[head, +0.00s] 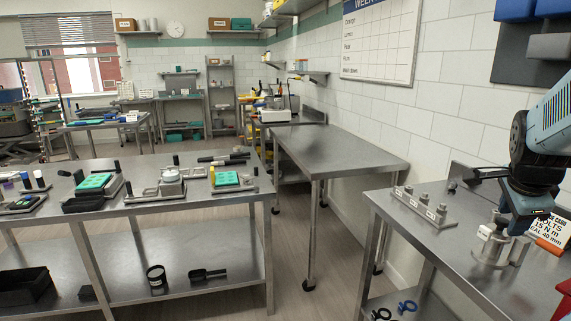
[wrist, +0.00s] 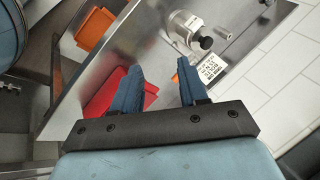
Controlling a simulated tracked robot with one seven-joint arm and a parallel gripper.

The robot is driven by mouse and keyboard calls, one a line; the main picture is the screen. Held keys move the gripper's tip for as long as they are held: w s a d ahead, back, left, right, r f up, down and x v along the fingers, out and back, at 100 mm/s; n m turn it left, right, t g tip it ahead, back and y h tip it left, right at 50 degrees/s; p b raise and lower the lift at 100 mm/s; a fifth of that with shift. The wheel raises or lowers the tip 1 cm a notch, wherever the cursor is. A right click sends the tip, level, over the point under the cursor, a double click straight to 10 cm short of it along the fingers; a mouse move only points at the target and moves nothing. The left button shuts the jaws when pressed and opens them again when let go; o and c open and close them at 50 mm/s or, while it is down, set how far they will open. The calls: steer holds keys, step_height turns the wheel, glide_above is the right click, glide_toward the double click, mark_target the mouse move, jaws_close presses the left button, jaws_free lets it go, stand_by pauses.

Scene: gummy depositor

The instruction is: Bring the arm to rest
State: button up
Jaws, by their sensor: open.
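My gripper (wrist: 160,70) shows in the wrist view with its two blue fingers apart and nothing between them. Past the fingers are a steel bench (wrist: 150,40) and a red object (wrist: 115,92). In the head view my blue and black arm (head: 545,150) comes in from the right edge, folded over the right-hand steel bench (head: 400,215). Its lower end is above the bench, close to a steel fixture (head: 495,248); I cannot tell the exact gap.
A steel block with several studs (head: 424,208) and an orange-edged card (head: 548,232) are on the right bench. The middle table (head: 340,148) is bare. The left table (head: 140,205) carries trays and tools. Open floor (head: 340,245) lies between the benches.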

steer(key=s+a+r+n+y, duration=0.1)
steer(key=a+n+y, duration=0.1)
steer(key=a+n, duration=0.8)
steer(key=s+a+r+n+t+y, duration=0.1)
steer(key=s+a+n+y, duration=0.1)
steer(key=a+n, duration=0.9)
steer(key=shift+a+r, duration=0.2)
steer(key=shift+a, duration=0.55)
